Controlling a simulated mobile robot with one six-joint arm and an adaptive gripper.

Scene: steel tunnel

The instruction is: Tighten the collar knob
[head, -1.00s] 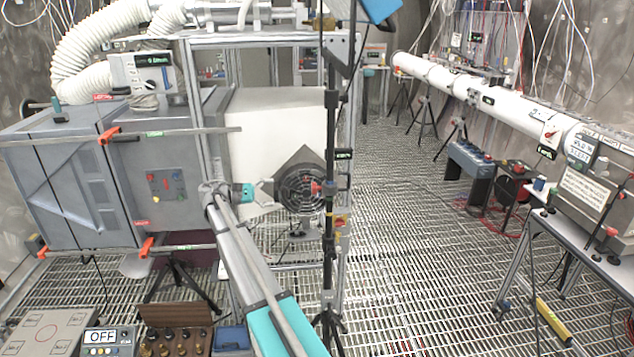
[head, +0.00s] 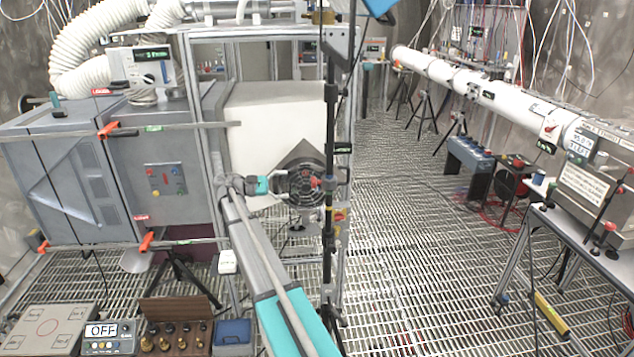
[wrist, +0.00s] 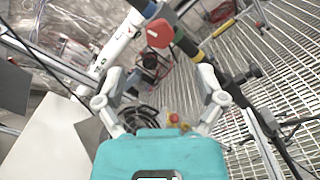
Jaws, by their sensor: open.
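The red collar knob (head: 315,183) sits on the collar of a black upright pole (head: 330,120), right of centre in the head view. In the wrist view the knob (wrist: 160,33) is a red, flat-faced shape at top centre, beside the black pole with a yellow band (wrist: 195,56). My gripper (head: 297,186) points right toward the knob, just left of the pole. In the wrist view my gripper (wrist: 160,78) has its two grey fingers spread wide, with nothing held. The knob appears beyond the fingertips, between their lines; contact is not visible.
A dark round fan-like grille (head: 300,185) lies behind my gripper in the head view. A metal frame and grey cabinet (head: 60,180) stand left. A long white tube (head: 480,90) and a bench (head: 590,235) stand right.

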